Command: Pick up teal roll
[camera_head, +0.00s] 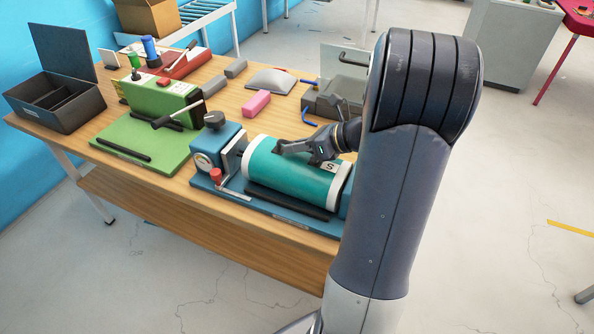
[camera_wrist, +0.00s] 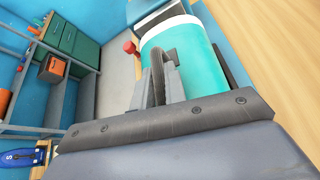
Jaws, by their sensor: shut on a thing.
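The teal roll (camera_head: 283,169) has white ends and a small label marked "S" near its right end. It lies on its side on a blue machine base (camera_head: 208,184) at the front of the wooden table. My gripper (camera_head: 287,147) is at the top of the roll, shut on it. In the wrist view the roll (camera_wrist: 195,57) shows between and beyond my gripper's fingers (camera_wrist: 163,62). The roll's underside and far right end are partly hidden by the machine and my arm.
A green machine (camera_head: 150,120) stands left of the blue one, with a dark open case (camera_head: 62,105) further left. A pink block (camera_head: 256,103), grey pieces and a grey machine (camera_head: 335,98) lie behind the roll. The wooden table's front edge (camera_head: 200,210) is close to the blue base.

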